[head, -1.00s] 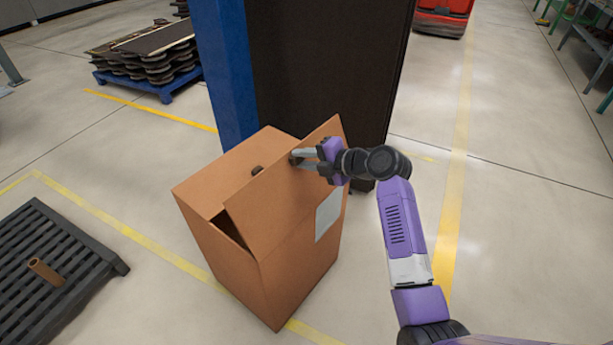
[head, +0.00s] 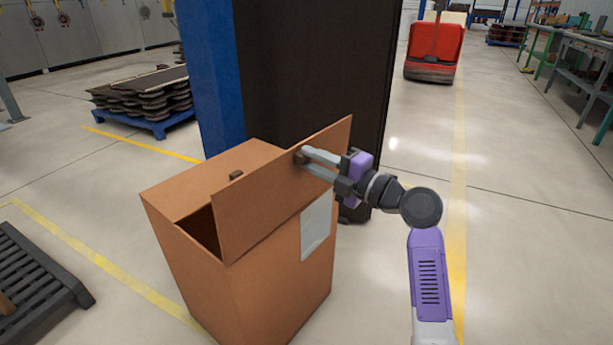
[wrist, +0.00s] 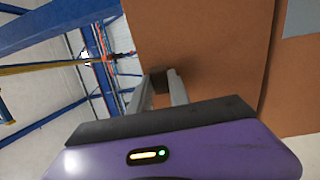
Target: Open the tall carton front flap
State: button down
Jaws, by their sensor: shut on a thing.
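The tall carton (head: 262,285) stands on the floor in the middle of the head view, with a pale label on its near right side. Its front flap (head: 275,190) is tilted up away from the top, and a dark gap shows at its left end. My gripper (head: 303,157) is shut on a small dark tab on the flap's outer face, near its upper right. In the wrist view the flap (wrist: 215,45) fills the upper right, and my fingers (wrist: 160,85) meet at the dark tab. Another small tab (head: 236,175) sits on the carton's rear top panel.
A dark panel with a blue post (head: 212,75) stands right behind the carton. A black slatted pallet (head: 35,275) lies at the left. A blue pallet with stacked parts (head: 150,105) is behind left. A red machine (head: 434,50) stands far back. Floor to the right is open.

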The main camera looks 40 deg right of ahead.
jog(key=shift+s+d+f+b, duration=0.2)
jog(key=shift+s+f+b, duration=0.45)
jog(key=shift+s+b, duration=0.55)
jog(key=shift+s+d+f+b, duration=0.15)
jog(key=shift+s+f+b, duration=0.6)
jog(key=shift+b, duration=0.85)
jog(key=shift+s, duration=0.1)
jog(key=c, duration=1.2)
grip_release()
jog(key=shift+r, duration=0.15)
jog(key=shift+r, duration=0.2)
